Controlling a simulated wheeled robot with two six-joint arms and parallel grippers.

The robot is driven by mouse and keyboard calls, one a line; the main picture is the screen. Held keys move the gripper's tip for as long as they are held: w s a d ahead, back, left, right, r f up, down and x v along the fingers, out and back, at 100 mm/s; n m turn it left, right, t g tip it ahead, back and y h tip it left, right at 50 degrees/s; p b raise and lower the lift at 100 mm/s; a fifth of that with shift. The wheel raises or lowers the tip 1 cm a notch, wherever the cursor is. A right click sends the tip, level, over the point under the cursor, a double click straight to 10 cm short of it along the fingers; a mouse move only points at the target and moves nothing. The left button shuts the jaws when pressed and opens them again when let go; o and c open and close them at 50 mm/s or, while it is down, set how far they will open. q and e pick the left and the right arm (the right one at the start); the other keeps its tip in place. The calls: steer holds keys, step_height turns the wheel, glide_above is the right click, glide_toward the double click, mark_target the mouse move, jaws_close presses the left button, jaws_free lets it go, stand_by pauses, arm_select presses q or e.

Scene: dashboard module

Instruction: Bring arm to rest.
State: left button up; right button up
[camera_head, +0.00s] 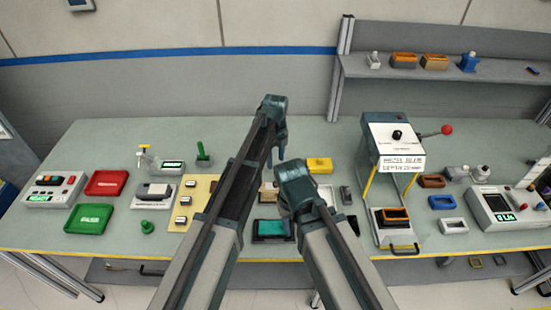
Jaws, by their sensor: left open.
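My left arm reaches up from the bottom middle, and its wrist bends down over the back half of the bench. My left gripper (276,154) hangs below that wrist with its jaws open. Nothing shows between its fingers, and it looks apart from the things on the bench. My right arm comes in beside it from the bottom, and its folded joint is above the bench middle. My right gripper is hidden behind that arm.
The grey-green bench (100,143) carries red (107,183) and green (89,218) trays, a yellow board (203,188) and a teal-screened module (273,229). A press with a red-knobbed lever (447,130) stands right of my arms. A shelf (490,85) is behind. The bench's back left is clear.

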arm_select(q)
steer(key=shift+r+p, duration=0.35)
steer(key=shift+r, duration=0.45)
arm_select(e)
steer(key=shift+r, duration=0.75)
arm_select(q)
steer(key=s+a+n, duration=0.9)
steer(key=s+n, duration=0.2)
steer(key=n, duration=0.3)
steer(key=s+a+n, duration=0.8)
steer(key=s+n, duration=0.3)
steer(key=n, duration=0.2)
steer(key=s+d+f+m+y+b, duration=0.1)
steer(key=s+d+f+m+b, duration=0.2)
steer(key=d+f+b, duration=0.7)
steer(key=shift+s+d+f+m+b, duration=0.3)
steer(key=shift+s+f+b, duration=0.55)
steer(key=shift+s, duration=0.1)
arm_select(e)
step_height(320, 180, down, 12)
steer(key=shift+r, duration=0.15)
